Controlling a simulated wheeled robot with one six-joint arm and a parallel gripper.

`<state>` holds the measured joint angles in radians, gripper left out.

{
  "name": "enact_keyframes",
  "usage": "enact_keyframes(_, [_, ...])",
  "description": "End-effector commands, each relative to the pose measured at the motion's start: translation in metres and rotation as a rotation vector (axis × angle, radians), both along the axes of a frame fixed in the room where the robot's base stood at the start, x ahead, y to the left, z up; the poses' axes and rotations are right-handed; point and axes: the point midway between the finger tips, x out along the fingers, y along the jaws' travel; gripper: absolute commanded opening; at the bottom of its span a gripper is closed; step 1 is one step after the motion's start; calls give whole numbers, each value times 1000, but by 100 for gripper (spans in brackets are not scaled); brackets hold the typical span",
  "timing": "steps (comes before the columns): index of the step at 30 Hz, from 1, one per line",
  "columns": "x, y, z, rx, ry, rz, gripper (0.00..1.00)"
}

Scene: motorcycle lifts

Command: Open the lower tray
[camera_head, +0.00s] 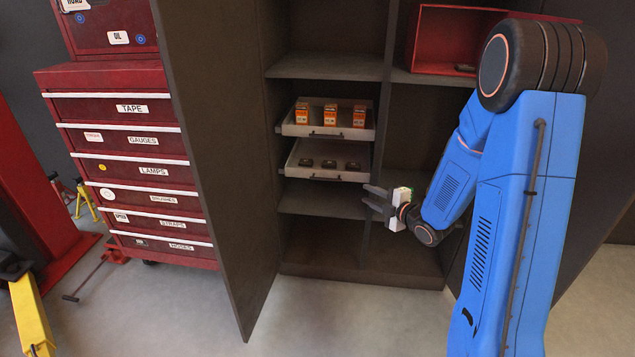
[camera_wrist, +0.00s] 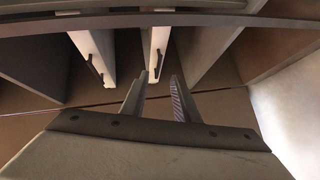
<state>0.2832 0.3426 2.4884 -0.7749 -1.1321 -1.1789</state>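The lower tray (camera_head: 352,178) is a light grey tray in the open cabinet, with a dark bar handle (camera_head: 325,177) on its front and several dark round items inside. The upper tray (camera_head: 358,134) sits above it and holds orange-and-white boxes. My gripper (camera_head: 367,195) is open and empty, to the right of the lower tray's front and a little below it. The wrist view is turned sideways: the lower tray's front (camera_wrist: 160,40) and its handle (camera_wrist: 158,65) appear just beyond my open fingers (camera_wrist: 159,76), apart from them. The upper tray's front (camera_wrist: 92,48) is further left.
The open cabinet door (camera_head: 222,130) stands left of the trays. A vertical divider (camera_head: 377,140) is close to the gripper. A red open bin (camera_head: 455,40) sits on the upper right shelf. A red tool chest (camera_head: 135,165) stands left. The floor (camera_head: 350,315) in front is clear.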

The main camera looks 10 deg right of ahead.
Motion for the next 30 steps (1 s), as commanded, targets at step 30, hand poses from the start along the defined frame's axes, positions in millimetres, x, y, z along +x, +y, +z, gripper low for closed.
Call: enact_keyframes(30, [97,59,-27,2,-76,68,28])
